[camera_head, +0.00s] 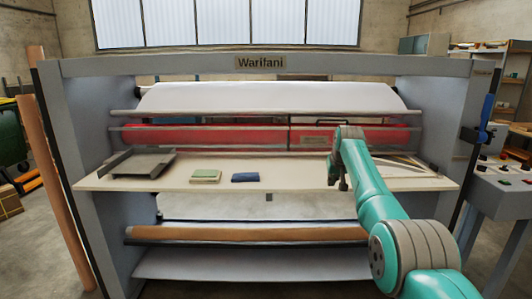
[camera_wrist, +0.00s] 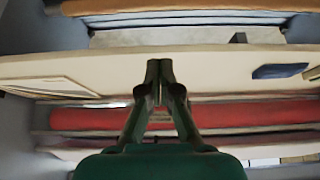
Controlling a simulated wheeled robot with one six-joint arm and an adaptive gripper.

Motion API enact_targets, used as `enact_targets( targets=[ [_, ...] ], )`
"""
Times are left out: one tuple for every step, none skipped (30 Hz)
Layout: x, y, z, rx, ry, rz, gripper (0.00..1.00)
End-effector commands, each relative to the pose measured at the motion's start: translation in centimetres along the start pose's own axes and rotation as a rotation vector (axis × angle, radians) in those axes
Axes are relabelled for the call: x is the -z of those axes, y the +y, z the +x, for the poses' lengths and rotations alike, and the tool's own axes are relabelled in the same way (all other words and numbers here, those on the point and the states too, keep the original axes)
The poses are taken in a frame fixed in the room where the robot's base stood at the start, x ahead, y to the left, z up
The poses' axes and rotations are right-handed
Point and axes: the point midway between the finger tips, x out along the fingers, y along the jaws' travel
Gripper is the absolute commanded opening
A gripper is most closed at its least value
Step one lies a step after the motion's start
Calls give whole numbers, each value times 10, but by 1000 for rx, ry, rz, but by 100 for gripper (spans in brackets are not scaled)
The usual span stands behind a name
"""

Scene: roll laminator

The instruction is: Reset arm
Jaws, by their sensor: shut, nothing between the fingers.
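My teal arm reaches in from the lower right of the head view. My gripper (camera_head: 341,183) is above the right half of the laminator's wooden work shelf (camera_head: 290,177). In the wrist view my gripper (camera_wrist: 160,75) points at the pale shelf (camera_wrist: 90,68), with its two fingertips together and nothing between them. The laminator (camera_head: 100,67), marked Warifani, fills most of the head view.
A green block (camera_head: 206,176), a blue cloth-like piece (camera_head: 245,177) and a dark tray (camera_head: 143,162) lie on the shelf, left of my gripper. Red rollers (camera_head: 230,136) run behind it. A control console (camera_head: 505,185) stands at the right.

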Motion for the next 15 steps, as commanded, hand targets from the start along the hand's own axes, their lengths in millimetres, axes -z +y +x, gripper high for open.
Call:
enact_targets(
  targets=[
    [-3, 1, 4, -1, 0, 1, 0],
    [-4, 0, 7, -1, 1, 1, 0],
    [-6, 0, 10, -1, 4, 0, 0],
    [-7, 0, 13, -1, 6, 1, 0],
    [-9, 0, 16, -1, 7, 1, 0],
    [-11, 0, 20, -1, 9, 1, 0],
    [-12, -1, 22, -1, 12, 1, 0],
    [-14, -1, 25, -1, 14, 0, 0],
    [-17, -1, 30, -1, 16, 0, 0],
    [-19, -1, 34, -1, 17, 0, 0],
    [-21, -1, 37, -1, 18, 1, 0],
    [-25, -2, 43, -2, 22, 1, 0],
    [-28, -2, 48, -2, 25, 1, 0],
    [-30, -2, 52, -2, 28, 1, 0],
    [-35, -2, 59, -2, 31, 1, 0]
  ],
)
